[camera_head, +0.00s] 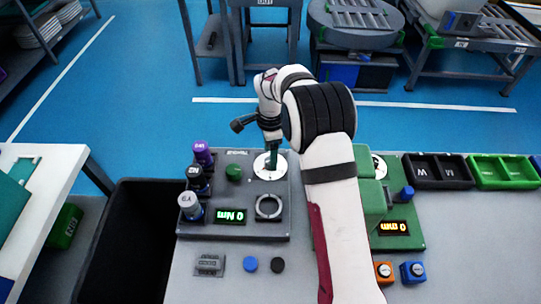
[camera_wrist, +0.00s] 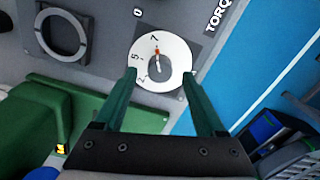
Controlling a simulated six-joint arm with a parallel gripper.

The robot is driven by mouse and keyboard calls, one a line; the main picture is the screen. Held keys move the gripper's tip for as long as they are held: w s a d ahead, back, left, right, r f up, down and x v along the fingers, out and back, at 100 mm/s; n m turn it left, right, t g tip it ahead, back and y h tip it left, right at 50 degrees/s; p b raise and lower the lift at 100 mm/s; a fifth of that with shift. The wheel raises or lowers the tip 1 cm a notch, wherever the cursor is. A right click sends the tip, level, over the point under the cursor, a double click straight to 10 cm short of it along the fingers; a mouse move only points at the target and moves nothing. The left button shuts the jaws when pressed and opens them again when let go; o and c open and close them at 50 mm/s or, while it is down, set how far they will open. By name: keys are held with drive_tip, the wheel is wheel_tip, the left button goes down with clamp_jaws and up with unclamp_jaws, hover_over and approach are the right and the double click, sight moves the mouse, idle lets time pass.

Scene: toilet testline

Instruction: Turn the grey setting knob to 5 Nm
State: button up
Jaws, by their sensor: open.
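The grey setting knob (camera_wrist: 160,68) sits at the centre of a white round dial (camera_wrist: 178,52) marked with figures including 2, 5 and 7. Its orange pointer mark faces toward the 7 in the wrist view. In the head view the white dial (camera_head: 262,172) is on the left dark panel, partly covered by my gripper (camera_head: 272,150). My gripper's two green fingers (camera_wrist: 160,74) are open, with tips on either side of the dial's lower part; I cannot tell whether they touch. The panel's display (camera_head: 230,216) reads 0 Nm.
Purple, black and grey capped cylinders (camera_head: 202,152) stand along the panel's left edge. A green knob (camera_head: 233,172) and a grey ring (camera_head: 268,207) are near the dial. A green device (camera_head: 408,225) stands right, beside my arm. A black bin (camera_head: 125,235) is at left.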

drive_tip(key=shift+f, duration=0.95)
clamp_jaws()
